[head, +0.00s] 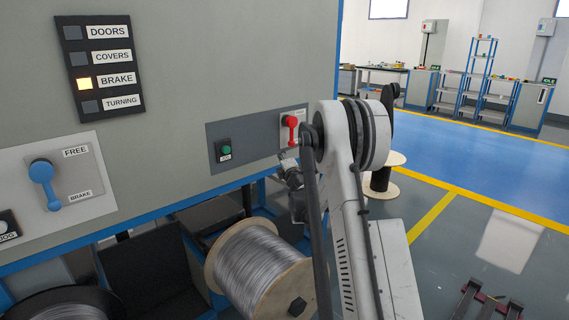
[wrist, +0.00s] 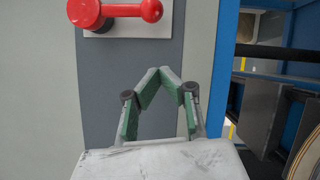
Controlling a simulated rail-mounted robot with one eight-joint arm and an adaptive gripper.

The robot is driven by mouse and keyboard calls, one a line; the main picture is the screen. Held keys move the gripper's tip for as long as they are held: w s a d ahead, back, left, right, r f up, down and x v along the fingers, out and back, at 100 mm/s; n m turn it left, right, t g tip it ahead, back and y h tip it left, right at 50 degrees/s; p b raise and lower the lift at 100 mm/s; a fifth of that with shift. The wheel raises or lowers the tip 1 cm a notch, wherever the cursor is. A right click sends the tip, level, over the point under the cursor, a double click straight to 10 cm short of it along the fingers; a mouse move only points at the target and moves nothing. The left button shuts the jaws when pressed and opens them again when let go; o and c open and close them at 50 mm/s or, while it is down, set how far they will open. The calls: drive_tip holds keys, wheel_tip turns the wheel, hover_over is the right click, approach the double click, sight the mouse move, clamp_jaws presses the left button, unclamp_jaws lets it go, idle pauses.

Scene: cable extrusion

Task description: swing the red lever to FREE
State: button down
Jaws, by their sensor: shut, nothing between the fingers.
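The red lever (head: 291,128) is on a white plate at the right end of the grey panel, its arm hanging down from its round hub. In the wrist view the lever (wrist: 122,11) lies across the top edge, hub at left and knob at right. My gripper (wrist: 162,74) is shut and empty, its green-padded fingers meeting below the knob in that picture, apart from it. In the head view my gripper (head: 284,158) is just below the lever, partly hidden by my arm. The lever's plate lettering is too small to read.
A green button (head: 226,150) is left of the red lever. A blue lever (head: 44,182) on a FREE/BRAKE plate points down toward BRAKE. The BRAKE lamp (head: 85,84) is lit. A wire spool (head: 255,265) stands below the panel. A blue frame post (wrist: 224,70) is at right.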

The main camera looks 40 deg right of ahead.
drive_tip(key=b+x, duration=0.1)
drive_tip(key=x, duration=0.4)
drive_tip(key=shift+f, duration=0.15)
drive_tip(key=shift+s+d+r+b, duration=0.15)
drive_tip(key=shift+s+d+b, duration=0.05)
drive_tip(key=shift+d, duration=0.4)
drive_tip(key=shift+s+d+r+b, duration=0.1)
drive_tip(key=shift+s+d+b, duration=0.1)
drive_tip(key=shift+d, duration=0.45)
drive_tip(key=shift+d+r, duration=0.2)
drive_tip(key=shift+d, duration=0.45)
drive_tip(key=shift+d, duration=0.1)
